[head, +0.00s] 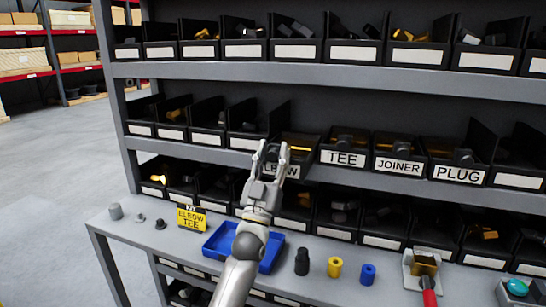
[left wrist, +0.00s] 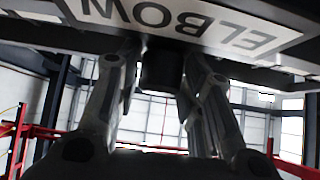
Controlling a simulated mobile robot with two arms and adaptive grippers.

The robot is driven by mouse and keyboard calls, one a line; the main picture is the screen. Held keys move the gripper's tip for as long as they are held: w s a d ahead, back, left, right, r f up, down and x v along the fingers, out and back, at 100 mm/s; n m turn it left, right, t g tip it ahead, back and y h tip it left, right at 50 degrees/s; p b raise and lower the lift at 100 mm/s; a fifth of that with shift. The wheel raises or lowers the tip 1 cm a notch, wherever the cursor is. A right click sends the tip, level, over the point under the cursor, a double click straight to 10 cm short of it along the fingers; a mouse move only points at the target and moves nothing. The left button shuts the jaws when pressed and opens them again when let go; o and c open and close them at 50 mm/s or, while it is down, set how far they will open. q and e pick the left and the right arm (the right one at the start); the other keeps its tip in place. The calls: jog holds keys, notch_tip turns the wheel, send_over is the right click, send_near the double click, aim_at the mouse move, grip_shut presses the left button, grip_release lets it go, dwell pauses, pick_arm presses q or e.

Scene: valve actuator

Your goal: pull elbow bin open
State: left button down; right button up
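The elbow bin (head: 300,143) is a black bin on the middle shelf with a white ELBOW label, partly hidden by my gripper. Its label sits lower than its neighbours' labels, and the bin appears to stick out past them. My left gripper (head: 271,150) is at the bin's front with its two fingers apart. In the left wrist view, the ELBOW label (left wrist: 185,22) shows upside down overhead. A dark block-like handle (left wrist: 162,68) below it lies between the fingers. I cannot tell whether they touch it. My right gripper is not in view.
Bins labelled TEE (head: 343,158), JOINER (head: 397,166) and PLUG (head: 459,174) stand to the right. Below, the grey bench holds a blue tray (head: 219,243) under my arm, a yellow kit sign (head: 191,218), small cylinders and a fixture (head: 410,263) with a red handle.

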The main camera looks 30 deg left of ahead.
pick_arm(q)
jog(key=c, duration=1.3)
grip_release()
jog(key=shift+w, duration=0.1)
jog(key=shift+o, duration=1.1)
jog(key=shift+s, duration=0.2)
jog(key=shift+f, duration=0.1)
jog(key=v, duration=1.1)
jog(key=shift+s+f, duration=0.2)
jog(key=shift+s, duration=0.2)
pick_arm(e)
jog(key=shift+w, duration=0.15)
pick_arm(q)
jog(key=shift+d+h, duration=0.1)
jog(key=shift+h, duration=0.2)
